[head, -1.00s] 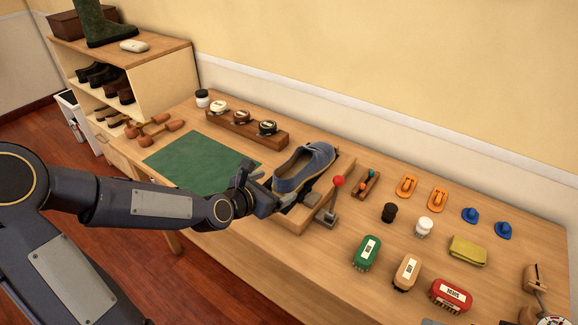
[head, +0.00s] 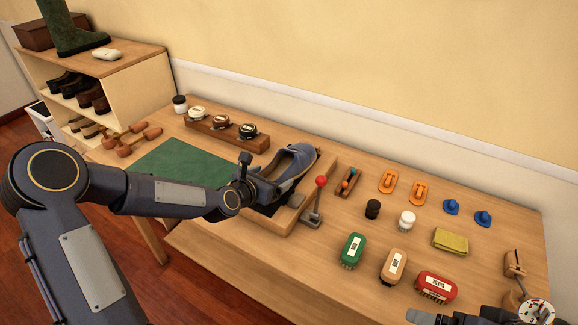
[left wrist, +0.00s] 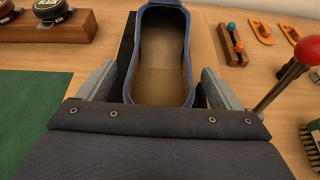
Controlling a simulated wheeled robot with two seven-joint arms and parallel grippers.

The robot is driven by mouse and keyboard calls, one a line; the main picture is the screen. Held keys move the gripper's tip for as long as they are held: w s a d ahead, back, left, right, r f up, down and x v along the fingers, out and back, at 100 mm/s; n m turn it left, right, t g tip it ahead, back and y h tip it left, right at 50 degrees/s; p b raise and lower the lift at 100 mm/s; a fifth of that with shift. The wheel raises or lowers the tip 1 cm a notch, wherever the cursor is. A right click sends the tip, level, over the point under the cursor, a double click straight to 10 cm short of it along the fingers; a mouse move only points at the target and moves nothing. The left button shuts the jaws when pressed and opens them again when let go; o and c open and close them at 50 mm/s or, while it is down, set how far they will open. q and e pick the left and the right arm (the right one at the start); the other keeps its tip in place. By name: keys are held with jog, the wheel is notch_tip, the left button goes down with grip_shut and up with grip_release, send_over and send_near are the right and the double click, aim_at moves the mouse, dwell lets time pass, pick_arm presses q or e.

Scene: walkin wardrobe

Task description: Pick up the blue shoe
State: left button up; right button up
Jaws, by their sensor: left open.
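The blue shoe (head: 297,160) lies on a low wooden stand (head: 262,219) on the workbench, partly hidden by my left gripper in the head view. My left gripper (head: 268,186) is at its near-left end. In the left wrist view, the shoe's open collar (left wrist: 160,52) lies between the two grey fingers of my left gripper (left wrist: 156,85). The fingers are apart, one on each side, and I cannot tell whether they touch it. Part of my right gripper (head: 432,318) shows at the bottom edge, cut off by the frame.
A lever with a red ball (head: 321,182) stands close right of the shoe. A green mat (head: 185,162) lies to its left, and a wooden rack of tins (head: 226,133) behind. Brushes (head: 393,266), jars and a yellow cloth (head: 450,240) occupy the bench's right side.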

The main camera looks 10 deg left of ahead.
pick_arm(q)
jog(key=c, duration=1.3)
jog(key=shift+r, duration=0.1)
